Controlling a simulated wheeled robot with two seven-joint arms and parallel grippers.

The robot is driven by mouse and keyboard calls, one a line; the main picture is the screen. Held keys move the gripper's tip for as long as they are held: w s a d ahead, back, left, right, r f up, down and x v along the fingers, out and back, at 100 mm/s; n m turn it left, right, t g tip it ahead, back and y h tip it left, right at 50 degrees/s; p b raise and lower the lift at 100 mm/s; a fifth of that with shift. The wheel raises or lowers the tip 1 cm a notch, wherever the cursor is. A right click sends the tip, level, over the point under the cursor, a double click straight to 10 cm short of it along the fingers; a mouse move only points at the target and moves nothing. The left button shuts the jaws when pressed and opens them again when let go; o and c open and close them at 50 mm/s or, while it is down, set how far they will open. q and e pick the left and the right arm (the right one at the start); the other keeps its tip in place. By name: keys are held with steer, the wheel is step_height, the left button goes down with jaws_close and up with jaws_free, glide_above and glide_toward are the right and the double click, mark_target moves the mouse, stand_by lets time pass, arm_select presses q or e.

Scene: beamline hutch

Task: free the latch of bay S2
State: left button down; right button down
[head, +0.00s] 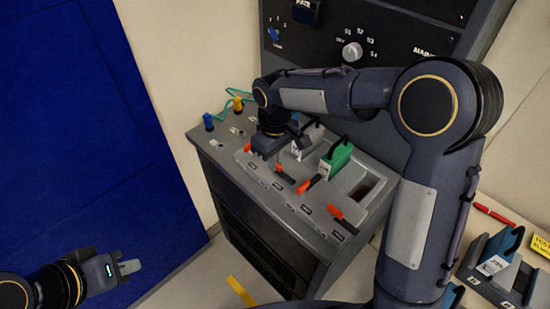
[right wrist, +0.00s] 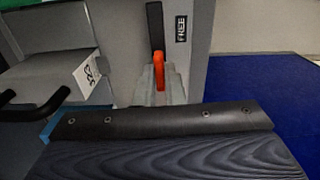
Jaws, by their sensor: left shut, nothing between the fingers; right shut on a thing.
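The grey cabinet (head: 270,205) has a sloped top with a row of bays and orange-tipped latches along its front edge. In the right wrist view the orange piece sits at the grey fingertips (right wrist: 158,82), below a dark strip beside a label reading FREE (right wrist: 181,28). The bay labels are too small to read in the head view. My left gripper (head: 128,267) is shut and empty, low at the left, away from the cabinet.
A grey-white module (head: 307,140) and a green module (head: 336,160) stand in bays behind the latches. An empty bay (head: 366,188) is at the right. Other orange latches (head: 309,184) (head: 336,212) are close by.

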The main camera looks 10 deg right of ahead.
stand_by(0.4)
steer(key=c, duration=1.5)
jaws_free()
step_height(320, 180, up, 8)
steer(key=shift+f, duration=0.1)
